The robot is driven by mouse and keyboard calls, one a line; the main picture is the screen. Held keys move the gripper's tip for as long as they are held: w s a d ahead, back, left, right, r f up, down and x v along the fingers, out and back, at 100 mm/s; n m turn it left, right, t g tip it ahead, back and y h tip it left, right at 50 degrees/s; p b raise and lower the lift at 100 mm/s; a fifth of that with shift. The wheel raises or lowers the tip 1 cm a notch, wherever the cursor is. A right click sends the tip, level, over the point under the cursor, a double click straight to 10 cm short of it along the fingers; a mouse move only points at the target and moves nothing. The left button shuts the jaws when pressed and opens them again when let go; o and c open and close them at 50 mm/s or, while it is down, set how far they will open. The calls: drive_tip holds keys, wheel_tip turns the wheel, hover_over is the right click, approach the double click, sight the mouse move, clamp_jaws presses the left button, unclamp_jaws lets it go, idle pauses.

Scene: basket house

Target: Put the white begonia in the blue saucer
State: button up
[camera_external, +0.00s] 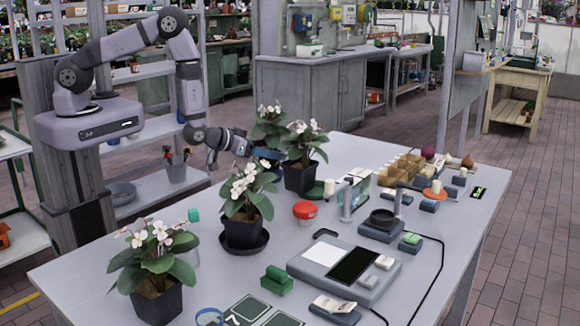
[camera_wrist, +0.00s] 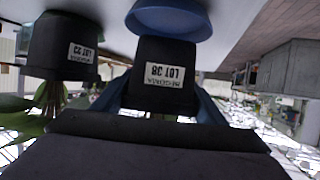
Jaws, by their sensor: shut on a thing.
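My gripper (camera_wrist: 162,98) is shut on the black pot of a begonia (camera_wrist: 163,52), labelled "BEGONIA LOT 38", in the upside-down wrist view. A blue finger shows on either side of the pot. The blue saucer (camera_wrist: 172,17) is right at the pot's base; I cannot tell whether the pot rests in it or hangs just above. In the external view my gripper (camera_external: 250,150) reaches in at the back of the table, at a white-flowered begonia (camera_external: 269,128). Its pot and the saucer are mostly hidden there by nearer plants.
A second potted plant (camera_wrist: 68,45), labelled "LOT 23", stands close by in the wrist view. In the external view, white-flowered plants stand in front (camera_external: 300,178), in a black saucer (camera_external: 262,242) and at the near left (camera_external: 157,300). A red-lidded tub (camera_external: 305,212) and scale (camera_external: 345,268) are to the right.

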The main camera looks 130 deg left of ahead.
drive_tip(key=shift+f, duration=1.05)
drive_tip(key=shift+f, duration=0.15)
drive_tip(key=shift+f, duration=0.15)
drive_tip(key=o, duration=1.2)
drive_tip(key=shift+o, duration=0.2)
drive_tip(key=shift+r+p, duration=0.3)
drive_tip(key=shift+r, duration=0.1)
drive_tip(key=b+v, duration=0.4)
drive_tip(key=v, duration=0.8)
